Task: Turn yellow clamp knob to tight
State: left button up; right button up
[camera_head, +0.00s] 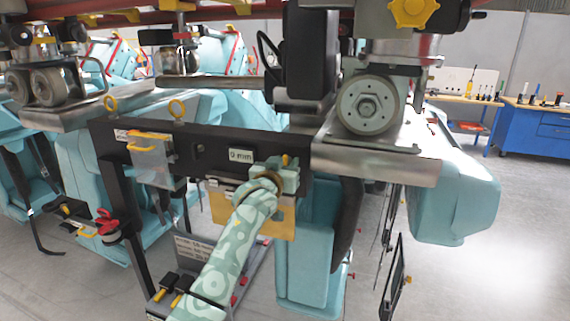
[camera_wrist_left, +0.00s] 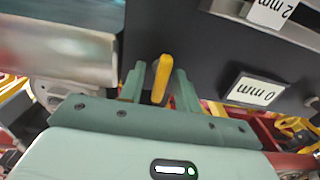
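A narrow yellow knob (camera_head: 286,160) sits on the dark beam, right of the white "0 mm" label (camera_head: 240,155). My left gripper (camera_head: 288,168) reaches up to it from below. In the left wrist view the yellow knob (camera_wrist_left: 162,78) stands upright between the two green fingers of my left gripper (camera_wrist_left: 160,88). Dark gaps show on both sides of it, so the fingers are open around it and not closed on it. Another yellow knob (camera_head: 413,12), star-shaped, is higher up at the right. My right gripper is in neither view.
The dark beam (camera_head: 205,150) runs behind my left gripper, with a steel wheel block (camera_head: 370,105) to the right. Teal seats (camera_head: 450,195) surround the work area. A red knob (camera_head: 107,222) is at the left.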

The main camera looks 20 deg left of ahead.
pick_arm(q)
grip_shut()
jog(key=shift+s, duration=0.1)
jog(key=m+p, duration=0.2)
jog(key=shift+r+m, duration=0.25)
jog(key=shift+m, duration=0.05)
jog(key=m+p, duration=0.2)
jog(key=m, duration=0.2)
jog(key=shift+d+p, duration=0.15)
jog(key=shift+p, duration=0.2)
jog(key=m+p, duration=0.1)
jog(key=m, duration=0.4)
jog(key=shift+f+m+p, duration=0.15)
jog(key=shift+m+p, duration=0.2)
jog(key=shift+m, duration=0.05)
jog(key=m+p, duration=0.1)
jog(key=m, duration=0.4)
jog(key=shift+d+f+m, duration=0.1)
jog(key=shift+m, duration=0.2)
